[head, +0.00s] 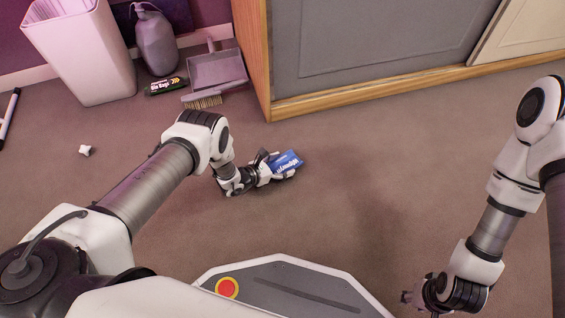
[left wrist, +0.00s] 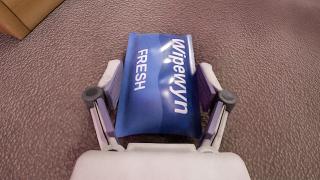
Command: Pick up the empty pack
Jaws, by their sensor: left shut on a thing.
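The empty pack is a blue packet with white lettering that reads "Wipewyn FRESH". It shows in the head view (head: 287,161) at the middle of the floor and fills the centre of the left wrist view (left wrist: 155,88). My left gripper (head: 278,169) is shut on the pack, with one finger along each side of it in the left wrist view (left wrist: 160,90). The pack is at or just above the carpet; I cannot tell which. My right gripper (head: 408,297) is low at the right, away from the pack, and its fingers are too small to read.
A crumpled white scrap (head: 85,150) lies left. A wood-edged cabinet (head: 375,40) lines the back.

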